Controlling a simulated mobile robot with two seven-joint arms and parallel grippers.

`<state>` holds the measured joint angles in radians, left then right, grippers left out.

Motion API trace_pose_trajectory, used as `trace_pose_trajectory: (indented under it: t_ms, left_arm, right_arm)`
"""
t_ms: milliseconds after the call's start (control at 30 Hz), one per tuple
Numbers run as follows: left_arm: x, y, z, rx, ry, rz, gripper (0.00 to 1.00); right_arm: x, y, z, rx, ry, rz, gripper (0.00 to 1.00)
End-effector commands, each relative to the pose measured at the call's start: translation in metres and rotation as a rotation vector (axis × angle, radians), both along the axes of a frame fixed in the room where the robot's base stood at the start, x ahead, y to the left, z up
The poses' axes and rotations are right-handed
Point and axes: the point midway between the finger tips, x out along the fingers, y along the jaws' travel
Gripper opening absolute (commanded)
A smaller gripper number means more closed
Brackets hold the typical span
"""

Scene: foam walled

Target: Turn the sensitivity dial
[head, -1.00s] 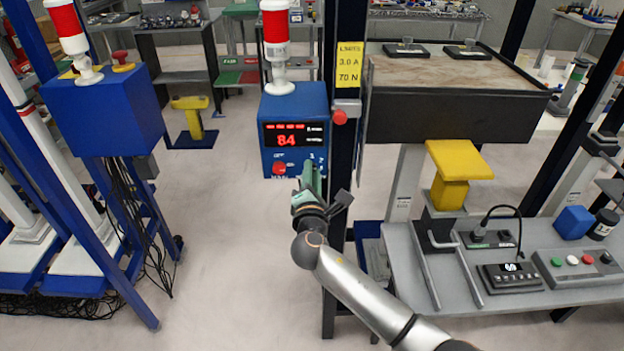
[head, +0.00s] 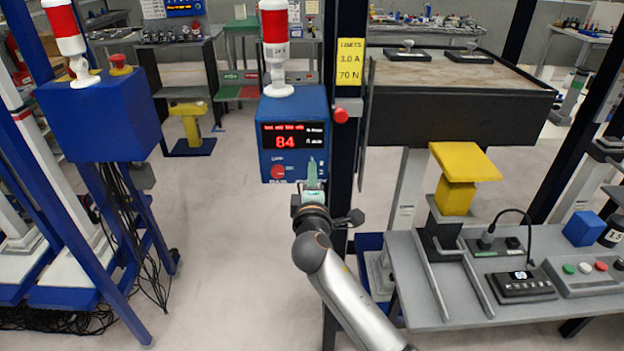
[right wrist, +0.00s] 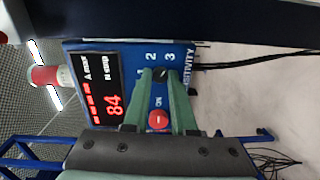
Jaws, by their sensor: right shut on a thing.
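The blue control box (head: 268,111) hangs on a dark post and shows a red 84 on its display. In the right wrist view the box (right wrist: 180,54) lies sideways, with 1, 2, 3 and part of the word SENSITIVITY. The small dark sensitivity dial (right wrist: 161,75) sits by these numbers, between the tips of my green fingers. My right gripper (head: 313,165) is shut on the dial, and the same gripper (right wrist: 162,82) fills the lower middle of the wrist view. In the head view its fingers hide the dial. My left gripper is not in view.
A red knob (head: 278,172) is on the box face left of my fingers; it also shows between them (right wrist: 158,119). A red button (head: 341,115) juts from the post at right. A red and white beacon (head: 276,35) tops the box. Open floor lies left.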

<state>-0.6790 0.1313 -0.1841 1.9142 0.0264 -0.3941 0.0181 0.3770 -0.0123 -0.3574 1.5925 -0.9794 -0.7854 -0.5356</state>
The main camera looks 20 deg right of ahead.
Motion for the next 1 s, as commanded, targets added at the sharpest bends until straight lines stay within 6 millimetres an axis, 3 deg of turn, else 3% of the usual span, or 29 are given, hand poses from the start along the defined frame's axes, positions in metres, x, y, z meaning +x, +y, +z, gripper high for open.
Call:
trace_pose_trajectory:
  t_ms: [467,500,700,767,1000]
  left_arm:
    - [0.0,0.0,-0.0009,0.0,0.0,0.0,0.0]
    - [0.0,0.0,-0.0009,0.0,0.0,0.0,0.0]
    - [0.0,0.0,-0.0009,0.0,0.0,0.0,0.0]
    - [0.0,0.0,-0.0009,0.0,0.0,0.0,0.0]
    - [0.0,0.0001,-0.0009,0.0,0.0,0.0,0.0]
  right_arm:
    - [-0.0001,0.0001,-0.0004,0.017,-0.003,0.001,0.0]
    - [-0.0001,0.0001,-0.0004,0.017,-0.003,0.001,0.27]
    - [-0.0001,0.0001,-0.0003,0.015,-0.004,0.001,0.49]
    - [-0.0001,0.0,-0.0003,0.015,-0.004,0.001,0.55]
    - [0.0,0.0,-0.0001,0.014,-0.003,0.001,0.55]
